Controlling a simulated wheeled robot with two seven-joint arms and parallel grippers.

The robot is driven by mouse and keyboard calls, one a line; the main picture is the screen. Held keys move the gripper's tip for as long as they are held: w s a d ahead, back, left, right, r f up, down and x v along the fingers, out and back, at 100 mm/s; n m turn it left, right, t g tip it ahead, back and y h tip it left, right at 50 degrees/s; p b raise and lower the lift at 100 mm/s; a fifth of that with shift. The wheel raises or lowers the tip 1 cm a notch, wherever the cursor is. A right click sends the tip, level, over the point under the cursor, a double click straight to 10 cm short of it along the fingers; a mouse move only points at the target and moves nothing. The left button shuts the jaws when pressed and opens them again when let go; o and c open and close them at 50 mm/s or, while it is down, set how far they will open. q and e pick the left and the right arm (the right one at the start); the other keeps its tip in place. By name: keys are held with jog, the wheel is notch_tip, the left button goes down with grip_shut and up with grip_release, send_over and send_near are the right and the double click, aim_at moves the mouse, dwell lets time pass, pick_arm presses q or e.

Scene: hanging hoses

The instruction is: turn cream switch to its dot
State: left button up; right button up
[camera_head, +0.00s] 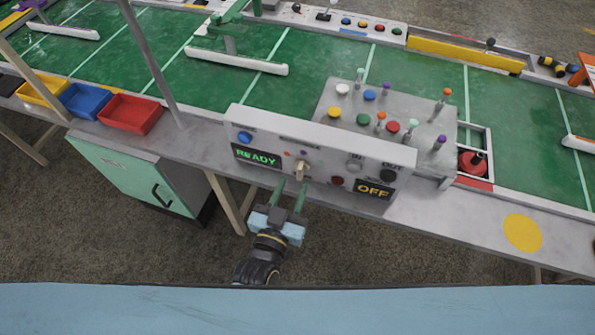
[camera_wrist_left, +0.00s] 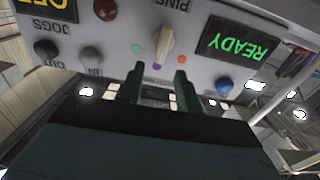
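The cream switch (camera_head: 300,170) is a knob on the grey front of the control panel (camera_head: 320,146). In the left wrist view, which shows the panel upside down, the cream switch (camera_wrist_left: 160,40) stands out from the panel with its long axis near upright, slightly slanted. An orange dot (camera_wrist_left: 136,48), a purple dot (camera_wrist_left: 157,66) and a teal dot lie around it; I cannot tell which end of the knob points. My left gripper (camera_head: 290,188) is open and empty just in front of and below the switch, its green fingers apart and not touching it. My right gripper is out of view.
The panel also carries a green READY display (camera_head: 256,155), an OFF display (camera_head: 375,189), a blue button (camera_head: 244,138) and dark knobs. Behind it stands a grey box top with coloured buttons and small levers. Red (camera_head: 131,113) and blue bins sit left on the bench.

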aim_at(299, 171)
pick_arm(q)
jog(key=x, duration=0.5)
grip_shut()
